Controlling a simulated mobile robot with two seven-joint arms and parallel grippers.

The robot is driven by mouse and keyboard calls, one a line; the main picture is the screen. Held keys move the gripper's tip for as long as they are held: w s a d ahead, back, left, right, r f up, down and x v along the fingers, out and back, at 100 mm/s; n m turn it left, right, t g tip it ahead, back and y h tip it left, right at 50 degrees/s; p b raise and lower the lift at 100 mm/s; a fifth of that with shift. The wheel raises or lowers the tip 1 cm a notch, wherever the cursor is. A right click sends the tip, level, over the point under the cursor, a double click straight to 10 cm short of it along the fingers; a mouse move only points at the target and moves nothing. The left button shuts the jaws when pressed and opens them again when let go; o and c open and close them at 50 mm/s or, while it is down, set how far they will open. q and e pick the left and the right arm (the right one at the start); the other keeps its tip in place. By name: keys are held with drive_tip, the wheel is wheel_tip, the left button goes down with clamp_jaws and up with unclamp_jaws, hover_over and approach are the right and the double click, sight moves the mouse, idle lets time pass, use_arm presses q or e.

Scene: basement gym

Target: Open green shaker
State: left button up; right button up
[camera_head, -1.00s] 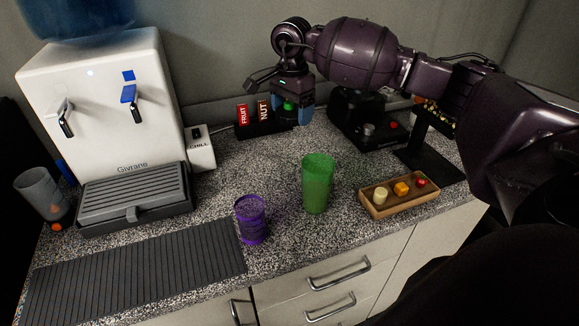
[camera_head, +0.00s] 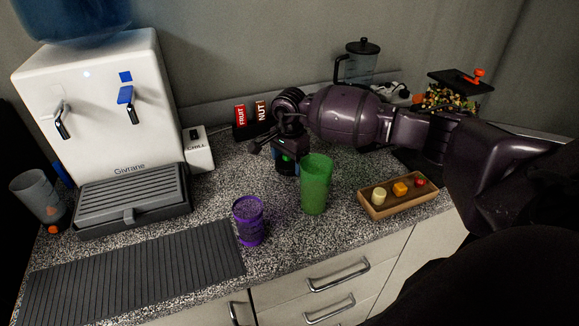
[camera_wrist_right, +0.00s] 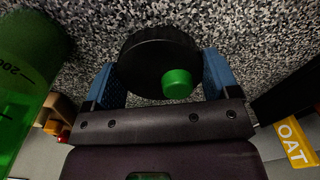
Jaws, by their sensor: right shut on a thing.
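The green shaker (camera_head: 316,186) stands upright on the counter without a lid on its top. It also shows at the left edge of the right wrist view (camera_wrist_right: 25,95). My right gripper (camera_head: 286,166) is just behind and left of it, pointing down. In the right wrist view my right gripper (camera_wrist_right: 160,82) is shut on a round black lid (camera_wrist_right: 150,58) with a small green cap (camera_wrist_right: 177,83), the blue fingers on either side. The lid is low over the speckled counter; I cannot tell whether it touches. My left gripper is out of view.
A purple cup (camera_head: 249,222) stands left of the shaker. A wooden tray (camera_head: 398,203) with small food pieces is on the right. A white water dispenser (camera_head: 100,110) fills the left. Fruit and nut boxes (camera_head: 241,117) stand at the wall. A ridged dark mat (camera_head: 135,272) lies front left.

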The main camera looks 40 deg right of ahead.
wheel_tip(320, 180, down, 2)
drive_tip(key=shift+f, duration=0.1)
